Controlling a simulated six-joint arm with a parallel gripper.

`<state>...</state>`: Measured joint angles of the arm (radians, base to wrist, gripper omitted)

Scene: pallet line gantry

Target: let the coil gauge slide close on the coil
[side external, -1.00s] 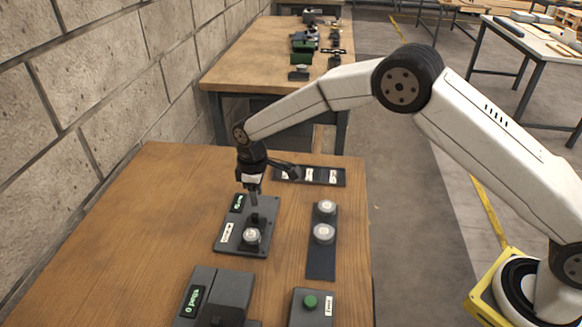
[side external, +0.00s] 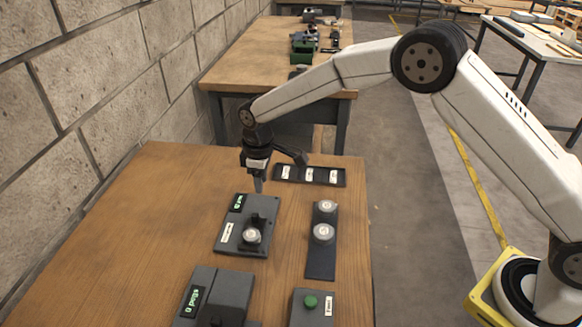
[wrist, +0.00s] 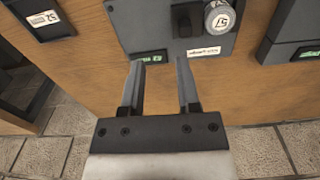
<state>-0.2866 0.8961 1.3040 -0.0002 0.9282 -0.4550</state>
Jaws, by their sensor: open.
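The coil gauge (side external: 233,243) is a dark plate on the wooden table with a lit green display and a white label. It also shows at the top of the wrist view (wrist: 160,20). A silver round coil (side external: 251,236) with a marked top sits on it, also seen in the wrist view (wrist: 219,17). A black upright slide block (side external: 259,218) stands right beside the coil; I cannot tell whether they touch. My gripper (side external: 259,187) is open and empty, above the table just behind the gauge. In the wrist view its fingers (wrist: 160,64) are apart, by the display edge.
A dark strip (side external: 321,264) with two silver round pieces lies right of the gauge. A black tray (side external: 340,177) with three labelled slots lies behind it. A grey box with a green display (side external: 233,285) and a green-button box (side external: 310,301) stand in front. The table's left side is bare.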

